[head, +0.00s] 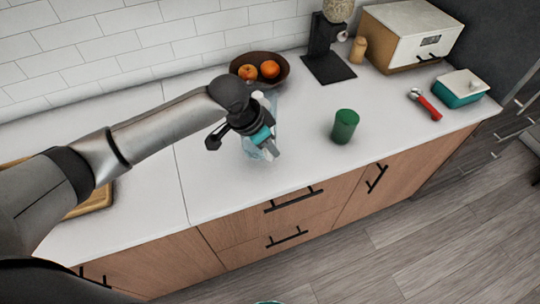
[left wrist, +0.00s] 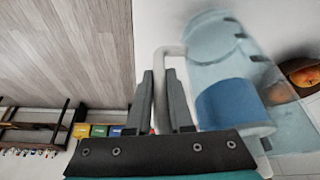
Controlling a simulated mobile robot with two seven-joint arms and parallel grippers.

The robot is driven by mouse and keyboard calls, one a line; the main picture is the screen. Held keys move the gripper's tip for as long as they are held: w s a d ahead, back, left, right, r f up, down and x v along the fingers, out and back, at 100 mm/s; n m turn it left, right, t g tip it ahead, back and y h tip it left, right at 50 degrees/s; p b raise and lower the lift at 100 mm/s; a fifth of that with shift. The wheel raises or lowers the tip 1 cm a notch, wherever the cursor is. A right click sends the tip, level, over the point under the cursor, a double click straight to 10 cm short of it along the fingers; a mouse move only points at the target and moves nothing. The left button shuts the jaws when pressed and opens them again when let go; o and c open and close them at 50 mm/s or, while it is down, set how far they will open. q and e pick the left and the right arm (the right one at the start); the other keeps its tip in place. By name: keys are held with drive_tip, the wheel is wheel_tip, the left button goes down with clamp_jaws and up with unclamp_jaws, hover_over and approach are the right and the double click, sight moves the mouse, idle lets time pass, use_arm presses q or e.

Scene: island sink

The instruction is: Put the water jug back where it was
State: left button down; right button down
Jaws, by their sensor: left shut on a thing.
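The water jug (head: 250,150) is clear light blue, largely hidden behind my left gripper in the head view. In the left wrist view the jug (left wrist: 225,62) shows a blue part inside and a pale handle (left wrist: 166,58). My left gripper (head: 266,143) is over the counter, in front of the fruit bowl. In the left wrist view its fingers (left wrist: 165,100) are shut on the jug's handle. I cannot tell whether the jug's base touches the counter. My right gripper is not in view.
A dark bowl of oranges (head: 284,81) stands behind the jug. A green cup (head: 344,127) stands to the right on the white counter (head: 220,195).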

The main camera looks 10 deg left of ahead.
sight(270, 159)
use_arm(q)
drive_tip(key=shift+w+f, duration=0.1)
drive_tip(key=shift+f, duration=1.95)
drive_tip(key=shift+f, duration=0.2)
drive_tip(key=c, duration=0.8)
unclamp_jaws()
drive_tip(key=v, duration=1.2)
drive_tip(key=shift+r+p, duration=0.2)
drive_tip(key=shift+p, duration=0.2)
